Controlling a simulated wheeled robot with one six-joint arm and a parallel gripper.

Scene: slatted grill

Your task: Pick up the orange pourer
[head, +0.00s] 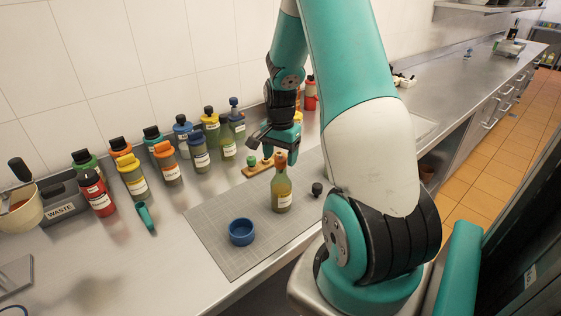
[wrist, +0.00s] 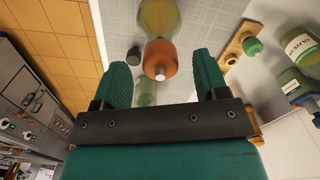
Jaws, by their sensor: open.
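The orange pourer (head: 280,159) sits on the neck of an upright bottle (head: 281,192) of yellow-green liquid, which stands on the grey mat (head: 226,262). In the wrist view the orange pourer (wrist: 160,60) shows between my two fingers, with its pale tip towards the camera. My gripper (head: 275,142) is open and empty, above and close to the pourer in the head view. In the wrist view the fingers of my gripper (wrist: 163,68) lie on either side of the pourer, with a gap at each side. I cannot tell the exact height between them.
A small wooden rack (head: 258,170) with a green pourer (head: 251,160) is close behind the bottle. A black cap (head: 317,188) lies right of it and a blue bowl (head: 241,232) stands in front left. Several sauce bottles line the wall. The mat's front left is mostly clear.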

